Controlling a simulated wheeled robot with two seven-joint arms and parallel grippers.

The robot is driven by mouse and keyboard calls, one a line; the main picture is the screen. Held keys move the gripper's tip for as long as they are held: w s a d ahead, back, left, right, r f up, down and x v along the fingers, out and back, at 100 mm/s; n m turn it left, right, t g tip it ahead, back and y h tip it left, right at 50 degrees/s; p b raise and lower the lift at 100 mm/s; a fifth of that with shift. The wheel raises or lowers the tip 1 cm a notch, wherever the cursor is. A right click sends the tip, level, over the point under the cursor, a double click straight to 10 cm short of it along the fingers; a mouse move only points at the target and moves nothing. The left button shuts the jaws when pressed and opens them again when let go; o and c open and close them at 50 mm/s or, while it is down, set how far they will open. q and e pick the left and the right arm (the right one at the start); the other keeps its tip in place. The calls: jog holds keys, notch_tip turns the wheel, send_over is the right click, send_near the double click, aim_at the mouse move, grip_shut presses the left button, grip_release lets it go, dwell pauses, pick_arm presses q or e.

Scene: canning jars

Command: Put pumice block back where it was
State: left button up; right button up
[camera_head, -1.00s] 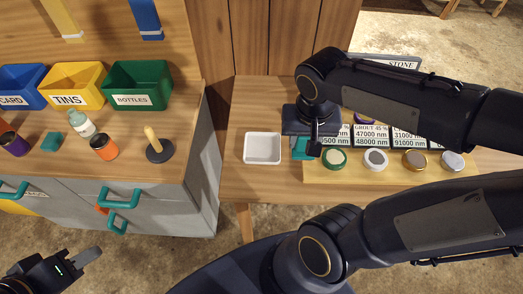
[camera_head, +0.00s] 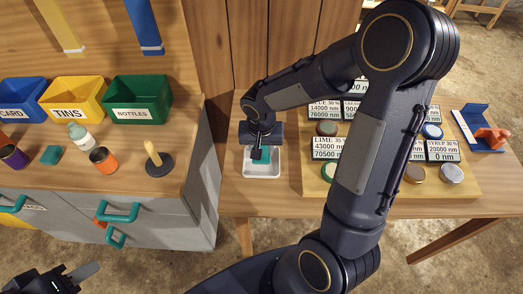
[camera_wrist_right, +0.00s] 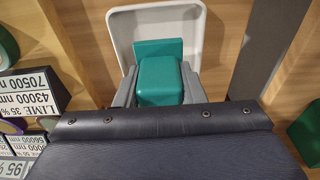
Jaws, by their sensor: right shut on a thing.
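A teal block (camera_wrist_right: 160,82) is between the fingers of my right gripper (camera_head: 260,150), which is shut on it. In the right wrist view it has a rounded front part and a flat part behind. The block is over the small white tray (camera_head: 247,172), which also shows in the wrist view (camera_wrist_right: 124,30); I cannot tell whether it touches the tray's floor. No label shows whether this teal block is the pumice block. My left gripper (camera_head: 90,268) is at the lower left, away from everything; its opening is unclear.
A wooden board (camera_head: 312,187) with labelled cards and lidded jars stands right of the tray, partly behind my right arm. A blue holder with an orange piece (camera_head: 492,137) is at the far right. Another teal block (camera_head: 51,155) lies on the left counter. Bare table lies before the tray.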

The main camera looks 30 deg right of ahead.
jog(key=shift+f, duration=0.8)
jog(key=shift+f, duration=0.2)
jog(key=o, duration=1.2)
jog(key=shift+o, duration=0.2)
jog(key=shift+r, duration=0.55)
notch_tip(320, 180, up, 11)
jog(key=s, duration=0.1)
jog(key=s+a+r+n+t+y, duration=0.2)
jog(key=s, duration=0.6)
jog(key=s+a+r+n+t+y, duration=0.2)
jog(key=s, duration=0.6)
jog(key=shift+n+y+p, duration=0.3)
jog(key=shift+n+p, duration=0.05)
jog(key=shift+n, duration=0.05)
